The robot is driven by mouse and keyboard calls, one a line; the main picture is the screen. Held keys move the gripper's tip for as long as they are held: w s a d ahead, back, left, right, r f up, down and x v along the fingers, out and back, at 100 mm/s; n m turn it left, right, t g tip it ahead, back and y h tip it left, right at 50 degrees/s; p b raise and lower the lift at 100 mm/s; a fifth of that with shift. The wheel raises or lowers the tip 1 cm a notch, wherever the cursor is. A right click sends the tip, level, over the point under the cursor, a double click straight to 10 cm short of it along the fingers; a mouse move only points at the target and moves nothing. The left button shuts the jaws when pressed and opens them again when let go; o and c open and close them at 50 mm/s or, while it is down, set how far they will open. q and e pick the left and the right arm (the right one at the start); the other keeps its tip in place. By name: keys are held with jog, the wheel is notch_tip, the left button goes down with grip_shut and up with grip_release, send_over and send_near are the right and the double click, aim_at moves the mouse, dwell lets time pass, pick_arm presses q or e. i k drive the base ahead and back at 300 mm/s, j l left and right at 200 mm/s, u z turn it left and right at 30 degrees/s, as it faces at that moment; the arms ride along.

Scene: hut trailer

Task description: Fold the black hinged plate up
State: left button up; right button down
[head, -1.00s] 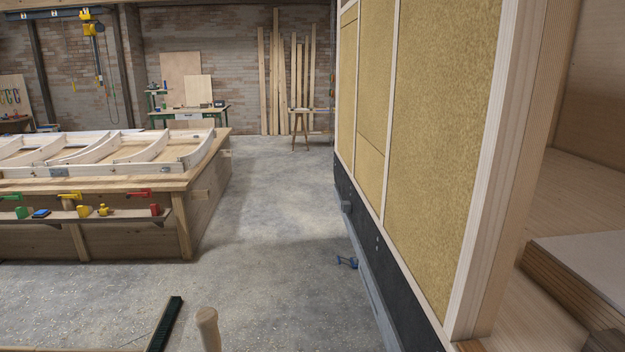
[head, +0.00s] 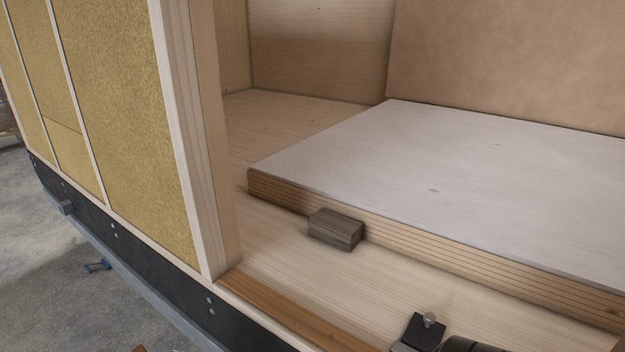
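A wooden door sill (head: 300,315) runs along the trailer floor's edge. A dark wood block (head: 336,229) sits against a raised platform with a pale top (head: 470,180). The insulated wall (head: 120,120) stands at the left.

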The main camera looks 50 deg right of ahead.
aim_at(424, 333)
jog(key=z, duration=2.35)
jog(key=k+u, duration=0.15)
jog(key=u, duration=0.25)
jog(key=k+j+u, duration=0.15)
jog(key=u, duration=0.25)
jog(key=k+j+u, duration=0.15)
jog(key=u, duration=0.3)
